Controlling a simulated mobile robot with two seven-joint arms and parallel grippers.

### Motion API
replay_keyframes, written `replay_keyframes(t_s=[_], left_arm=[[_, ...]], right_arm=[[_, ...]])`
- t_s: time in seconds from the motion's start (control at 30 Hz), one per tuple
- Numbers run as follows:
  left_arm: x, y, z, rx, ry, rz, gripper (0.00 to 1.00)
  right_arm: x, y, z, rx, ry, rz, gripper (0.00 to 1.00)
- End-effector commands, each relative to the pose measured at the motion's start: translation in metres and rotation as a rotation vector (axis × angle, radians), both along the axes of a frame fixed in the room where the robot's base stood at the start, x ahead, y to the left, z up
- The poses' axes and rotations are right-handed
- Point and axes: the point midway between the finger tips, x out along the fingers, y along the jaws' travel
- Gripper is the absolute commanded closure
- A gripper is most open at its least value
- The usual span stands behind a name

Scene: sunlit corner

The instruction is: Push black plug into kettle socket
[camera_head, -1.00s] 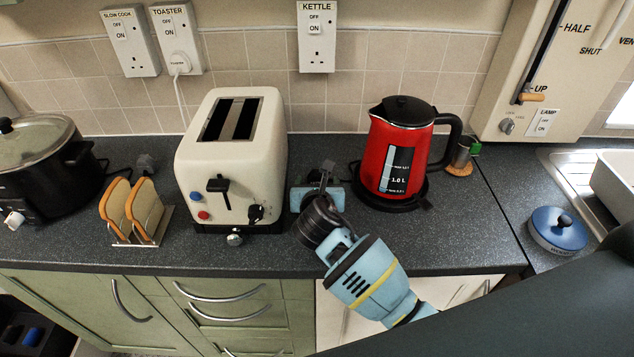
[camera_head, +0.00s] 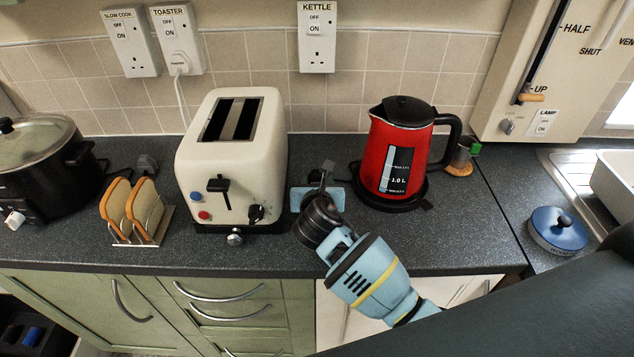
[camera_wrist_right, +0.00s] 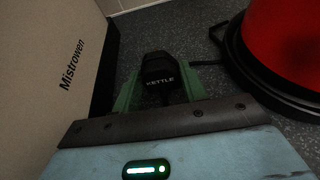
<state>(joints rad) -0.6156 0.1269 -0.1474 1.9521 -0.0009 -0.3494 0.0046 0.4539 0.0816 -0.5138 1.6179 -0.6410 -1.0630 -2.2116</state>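The black plug (camera_wrist_right: 158,72), lettered KETTLE, sits between the green fingers of my right gripper (camera_wrist_right: 160,84) in the right wrist view. I see no clear gap at its sides, so the gripper looks shut on it, low over the counter. In the head view my right gripper (camera_head: 320,190) is between the toaster and the red kettle (camera_head: 397,155), its tips partly hidden by the wrist. The kettle socket (camera_head: 317,52) is on the wall above, its lower holes empty. My left gripper is out of view.
The cream toaster (camera_head: 232,150) stands close left of the gripper; its side also shows in the wrist view (camera_wrist_right: 55,60). The kettle's black base (camera_wrist_right: 245,70) is close on the right. A toast rack (camera_head: 135,220) and a slow cooker (camera_head: 40,170) are farther left.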

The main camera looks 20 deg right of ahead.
Motion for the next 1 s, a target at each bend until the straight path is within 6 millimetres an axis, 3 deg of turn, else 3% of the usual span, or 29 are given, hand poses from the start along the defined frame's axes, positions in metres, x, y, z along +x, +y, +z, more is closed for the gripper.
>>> replay_keyframes(t_s=[0.03,0.2,1.0], left_arm=[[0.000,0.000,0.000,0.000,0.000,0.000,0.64],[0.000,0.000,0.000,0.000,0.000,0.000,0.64],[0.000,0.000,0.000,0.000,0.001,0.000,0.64]], right_arm=[[0.000,0.000,0.000,0.000,0.000,0.000,0.72],[0.000,0.000,0.000,0.000,0.000,0.000,0.94],[-0.022,0.006,0.000,-0.001,0.000,-0.001,0.95]])
